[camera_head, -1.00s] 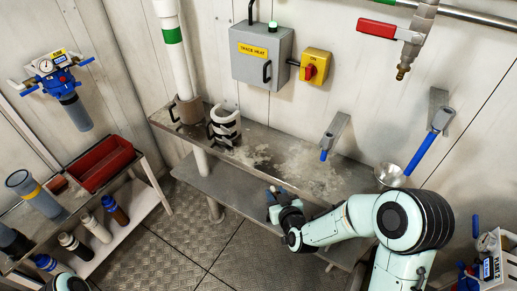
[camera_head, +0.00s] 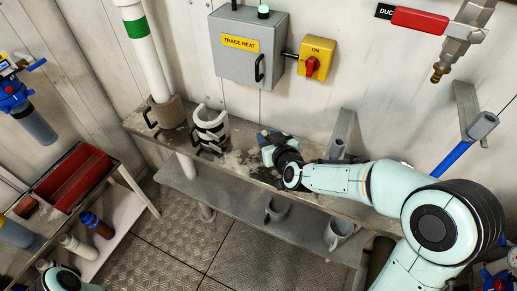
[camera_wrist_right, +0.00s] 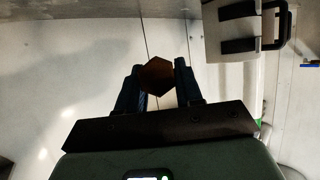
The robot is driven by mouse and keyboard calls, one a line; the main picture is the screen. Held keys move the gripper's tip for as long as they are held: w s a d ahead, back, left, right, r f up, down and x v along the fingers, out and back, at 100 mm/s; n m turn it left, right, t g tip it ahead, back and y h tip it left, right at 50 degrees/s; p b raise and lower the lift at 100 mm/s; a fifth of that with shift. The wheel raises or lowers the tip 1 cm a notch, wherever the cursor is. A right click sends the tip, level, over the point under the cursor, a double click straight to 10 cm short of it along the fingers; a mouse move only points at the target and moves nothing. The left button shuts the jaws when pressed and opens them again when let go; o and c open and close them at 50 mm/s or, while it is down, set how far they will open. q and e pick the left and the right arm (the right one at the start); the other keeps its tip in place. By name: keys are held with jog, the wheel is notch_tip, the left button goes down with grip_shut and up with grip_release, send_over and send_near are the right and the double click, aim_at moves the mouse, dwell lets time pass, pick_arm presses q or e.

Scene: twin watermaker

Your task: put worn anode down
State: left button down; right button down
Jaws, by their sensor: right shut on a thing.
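My right gripper (camera_head: 268,146) is over the worn steel bench (camera_head: 240,163), right of the black-and-white banded mug (camera_head: 210,127). In the right wrist view its two dark fingers (camera_wrist_right: 159,85) are shut on a brown hexagonal piece (camera_wrist_right: 158,76), apparently the worn anode seen end-on. The head view does not show the anode clearly, since the gripper hides it. I cannot tell whether it touches the bench. The banded mug also shows at the top right of the right wrist view (camera_wrist_right: 238,32). My left gripper is out of view.
A brown mug (camera_head: 167,112) stands at the bench's left end under a white pipe (camera_head: 144,55). Two grey mugs (camera_head: 277,208) (camera_head: 338,233) are below the bench top. A grey box (camera_head: 246,50) and yellow switch (camera_head: 314,60) are on the wall. A red tray (camera_head: 72,182) is left.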

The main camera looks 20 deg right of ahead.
jog(key=f, duration=0.3)
jog(key=shift+s, duration=0.3)
jog(key=shift+w+f+b, duration=0.15)
jog(key=shift+f+b, duration=0.35)
jog(key=shift+f, duration=1.5)
jog(key=shift+f, duration=0.2)
jog(key=c, duration=0.7)
grip_release()
jog(key=shift+c, duration=0.2)
